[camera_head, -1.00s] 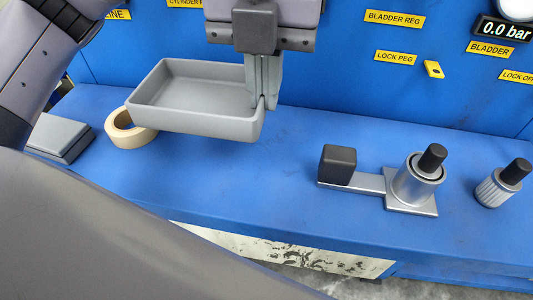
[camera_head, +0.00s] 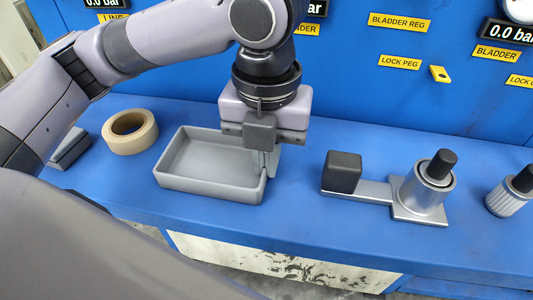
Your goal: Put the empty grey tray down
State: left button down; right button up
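The empty grey tray (camera_head: 208,189) is upright and level at the blue bench top (camera_head: 300,221), left of the middle in the head view. It appears to rest on the bench. My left gripper (camera_head: 264,168) points down at the tray's right end, with its fingers shut on the right wall. The far finger is partly hidden by the wall and the gripper body. Nothing lies in the tray. My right gripper is not in view.
A roll of tan tape (camera_head: 130,132) lies just left of the tray. A grey box (camera_head: 68,149) is farther left. A lever with a black block (camera_head: 342,172) and a silver cylinder (camera_head: 426,187) stand to the right. The blue panel (camera_head: 350,70) rises behind.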

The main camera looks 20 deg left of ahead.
pick_arm(q)
jog(key=shift+f, duration=0.1)
jog(key=c, duration=1.3)
grip_release()
notch_tip(320, 180, up, 12)
jog(key=shift+r+p, duration=0.1)
jog(key=shift+p, duration=1.05)
jog(key=shift+s, duration=0.1)
